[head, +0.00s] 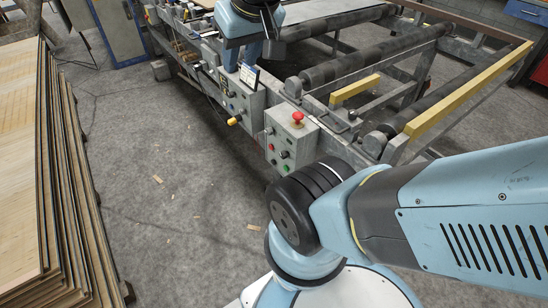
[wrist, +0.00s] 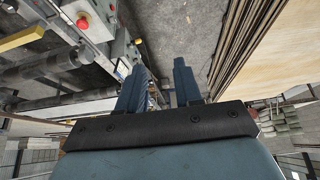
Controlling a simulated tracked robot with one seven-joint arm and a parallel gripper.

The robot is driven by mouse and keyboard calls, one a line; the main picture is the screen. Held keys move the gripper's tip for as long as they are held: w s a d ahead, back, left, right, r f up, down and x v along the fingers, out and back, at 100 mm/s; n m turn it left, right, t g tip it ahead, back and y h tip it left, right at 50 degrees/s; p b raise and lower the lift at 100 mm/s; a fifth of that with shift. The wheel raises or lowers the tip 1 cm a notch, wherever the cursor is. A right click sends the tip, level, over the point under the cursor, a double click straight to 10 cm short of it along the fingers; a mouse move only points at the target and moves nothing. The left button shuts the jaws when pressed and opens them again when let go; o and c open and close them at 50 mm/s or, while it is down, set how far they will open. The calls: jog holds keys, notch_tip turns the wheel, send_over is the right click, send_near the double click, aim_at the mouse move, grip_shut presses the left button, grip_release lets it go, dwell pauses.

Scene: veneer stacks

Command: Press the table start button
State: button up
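A grey control box (head: 291,137) on the side of the table frame has a red mushroom button (head: 297,117) on top and several small red, green and dark buttons on its front. Their labels are too small to read, so I cannot tell which one is the start button. The red mushroom button also shows at the upper left of the wrist view (wrist: 82,24). My gripper (head: 240,62) is above and left of this box in the head view, apart from it. In the wrist view, its two blue fingers (wrist: 158,76) are spread with nothing between them.
The roller table (head: 365,60) with yellow bars fills the back right. Veneer stacks (head: 22,150) stand at the left. The concrete floor (head: 165,200) between is mostly clear.

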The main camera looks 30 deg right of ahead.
grip_shut()
dwell(1.3)
